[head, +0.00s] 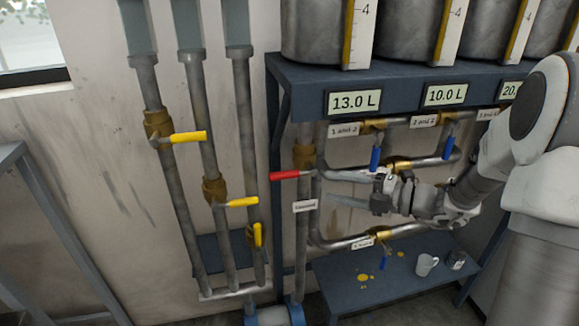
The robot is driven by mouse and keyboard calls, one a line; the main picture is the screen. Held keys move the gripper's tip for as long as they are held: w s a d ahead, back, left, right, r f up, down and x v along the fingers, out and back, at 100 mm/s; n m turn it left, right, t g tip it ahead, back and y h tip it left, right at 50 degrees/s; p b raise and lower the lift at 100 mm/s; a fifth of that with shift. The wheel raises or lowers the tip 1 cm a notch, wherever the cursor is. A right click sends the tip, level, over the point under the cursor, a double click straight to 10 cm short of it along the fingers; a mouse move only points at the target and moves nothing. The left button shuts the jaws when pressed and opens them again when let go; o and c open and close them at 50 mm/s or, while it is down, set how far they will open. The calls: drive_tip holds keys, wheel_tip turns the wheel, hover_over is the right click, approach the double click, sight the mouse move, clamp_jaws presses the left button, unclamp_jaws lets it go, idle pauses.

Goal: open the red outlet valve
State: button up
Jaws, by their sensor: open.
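The red valve handle (285,174) points level to the left, across its upright pipe (302,240). It joins the pipe just below a brass valve body (304,156). A white label (305,206) sits lower on the same pipe; its text is too small to read surely. My gripper (335,202) is open and empty, its fingers pointing left. In the picture it is to the right of and below the red handle, apart from it. How far the fingertips are from the pipe in depth I cannot tell.
Yellow-handled valves (188,137) are on pipes at left. Blue handles (375,158) hang from pipes near my arm. Tanks stand above on a dark shelf (300,76) with litre displays (354,102). A lower shelf (335,284) holds a white mug (427,264) and a dark can (456,260).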

sight(293, 174)
drive_tip(key=w+a+f, duration=0.1)
drive_tip(key=w+a, duration=0.3)
drive_tip(key=a, duration=0.3)
drive_tip(key=w+a+f+m+b, duration=0.1)
drive_tip(key=w+a, duration=0.4)
drive_tip(key=a, duration=0.2)
drive_tip(key=shift+a+f+t, duration=0.25)
drive_tip(key=shift+f+t, duration=0.05)
drive_tip(key=shift+s, duration=0.1)
clamp_jaws()
idle(0.9)
